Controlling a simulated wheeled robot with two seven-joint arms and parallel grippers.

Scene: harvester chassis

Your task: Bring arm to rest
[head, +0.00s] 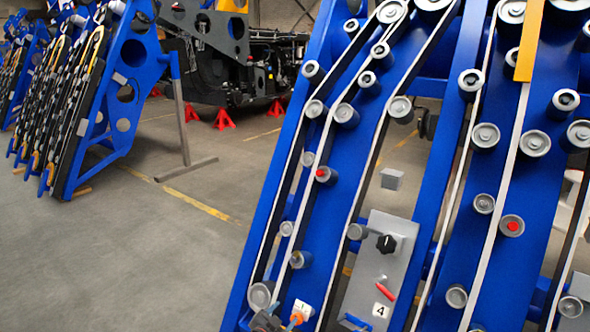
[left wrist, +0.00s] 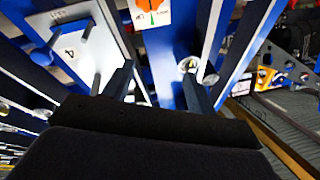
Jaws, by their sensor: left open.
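My left gripper (head: 268,321) shows only as a small dark part at the bottom edge of the head view, low in front of the blue chassis frame (head: 400,150). In the left wrist view its two dark fingers (left wrist: 157,88) stand apart with nothing between them. A white card with an orange part (left wrist: 152,10) is beyond the fingertips; the orange part (head: 296,318) also shows in the head view. A grey panel (head: 377,270) with a black knob, a red lever and a "4" label is on the frame. My right gripper is in neither view.
The blue frame carries several rollers and pale belts and fills the right half of the head view. Open grey floor (head: 130,250) lies to its left. Another blue rack (head: 100,110) and a dark machine on red stands (head: 235,60) are farther back.

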